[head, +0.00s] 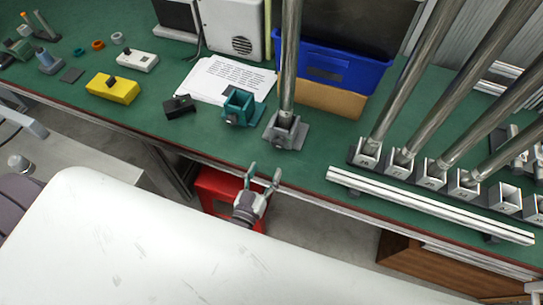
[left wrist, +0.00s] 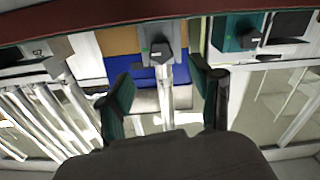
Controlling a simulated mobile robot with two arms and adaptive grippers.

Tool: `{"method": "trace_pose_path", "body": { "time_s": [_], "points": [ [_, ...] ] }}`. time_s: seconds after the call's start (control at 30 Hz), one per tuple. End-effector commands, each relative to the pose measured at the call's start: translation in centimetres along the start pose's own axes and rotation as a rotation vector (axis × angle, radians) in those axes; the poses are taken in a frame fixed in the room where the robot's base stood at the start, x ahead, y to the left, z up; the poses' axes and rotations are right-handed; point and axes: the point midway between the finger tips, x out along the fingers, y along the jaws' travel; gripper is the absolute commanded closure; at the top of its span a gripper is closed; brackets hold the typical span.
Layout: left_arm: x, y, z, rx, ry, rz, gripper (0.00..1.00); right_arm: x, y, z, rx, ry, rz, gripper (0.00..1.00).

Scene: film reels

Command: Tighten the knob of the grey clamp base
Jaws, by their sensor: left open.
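The grey clamp base (head: 286,134) sits near the front edge of the green table, with a tall metal pole (head: 290,60) standing in it. In the left wrist view, the grey clamp base (left wrist: 150,42) is near the top, between my fingers in the picture. A small grey knob (left wrist: 161,55) shows on its front; in the head view it is too small to make out clearly. My left gripper (head: 263,172) is open and empty, in front of the table edge, apart from the base and slightly left of it. My right gripper is not in view.
A teal clamp base (head: 238,107) stands just left of the grey one, with a black block (head: 180,106) beyond it. On the right are a white rail (head: 430,205) and several poles in sockets. A blue bin (head: 330,72) stands behind.

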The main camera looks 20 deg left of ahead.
Motion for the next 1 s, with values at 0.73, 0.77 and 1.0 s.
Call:
{"method": "trace_pose_path", "body": {
  "time_s": [0.73,0.77,1.0],
  "points": [
    [-3.2,0.0,0.0,0.001,0.001,0.000,0.35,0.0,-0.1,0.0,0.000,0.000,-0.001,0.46],
    [-3.2,0.0,0.0,0.001,0.001,0.000,0.35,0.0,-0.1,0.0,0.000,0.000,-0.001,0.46],
    [-3.7,-0.2,2.7,0.012,-0.078,0.008,0.35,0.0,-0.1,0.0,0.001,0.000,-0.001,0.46]
  ]
}}
